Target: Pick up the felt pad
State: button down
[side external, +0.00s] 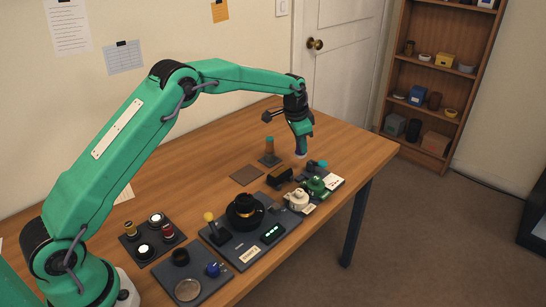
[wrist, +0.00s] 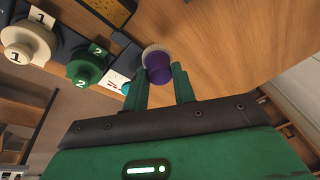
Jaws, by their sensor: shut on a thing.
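My gripper (wrist: 162,92) is shut on a short purple round piece (wrist: 157,66) with a pale grey rim, held at the fingertips. In the side view my gripper (side external: 300,152) is above the far part of the table, with a small pale and purplish spot at its tip. I cannot tell from its look whether this piece is the felt pad. A flat brown square pad (side external: 247,175) lies on the table to the left of the gripper, apart from it.
A white numbered part (side external: 297,198), a green numbered part (side external: 316,187) and a teal part (side external: 319,166) stand near the gripper. A teal-topped post (side external: 269,150) stands to its left. Dark trays (side external: 228,262) line the front edge. The table's far right is clear.

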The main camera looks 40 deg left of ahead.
jog(key=s+d+r, duration=0.4)
jog(key=d+r, duration=0.1)
jog(key=d, duration=0.2)
jog(key=shift+d, duration=0.2)
jog(key=shift+w, duration=0.1)
jog(key=c, duration=1.9)
grip_release()
jog(key=shift+c, duration=1.1)
jog(key=s+a+r, duration=0.1)
jog(key=a, duration=0.7)
jog(key=shift+s+r, duration=0.25)
jog(key=shift+r, duration=0.1)
jog(key=shift+f, duration=0.1)
